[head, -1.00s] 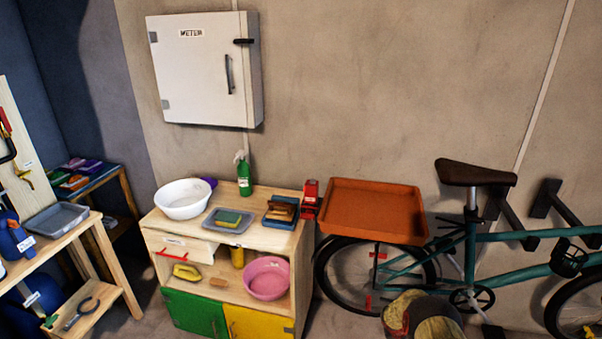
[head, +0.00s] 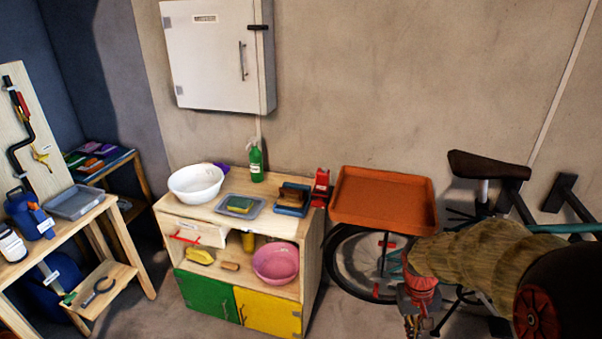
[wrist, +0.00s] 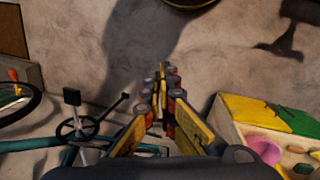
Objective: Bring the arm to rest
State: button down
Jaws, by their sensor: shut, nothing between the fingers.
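My gripper shows in the wrist view (wrist: 162,75), with its yellow and dark fingers together and nothing between them. In the head view my gripper (head: 412,322) is at the lower right, low in front of the bicycle, pointing down. My arm reaches in from the right edge and covers much of the bicycle. The gripper touches nothing that I can see.
A wooden cabinet (head: 312,275) with a white basin (head: 196,183) on top stands in the middle. An orange tray (head: 383,200) is right of it. A bicycle (wrist: 75,125) is close by. A workbench (head: 128,240) stands at left. Floor between bench and cabinet is clear.

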jog(key=s+a+r+t+p, duration=0.1)
jog(key=s+a+r+t, duration=0.2)
jog(key=r, duration=0.8)
jog(key=s+a+r+t+y+p, duration=0.1)
jog(key=s+a+r+t, duration=0.2)
jog(key=s+a+r, duration=0.3)
jog(key=s+r, duration=0.5)
jog(key=r, duration=0.1)
jog(key=shift+a+r+n+y, duration=0.25)
jog(key=shift+a+n+y, duration=0.05)
jog(key=shift+a, duration=0.05)
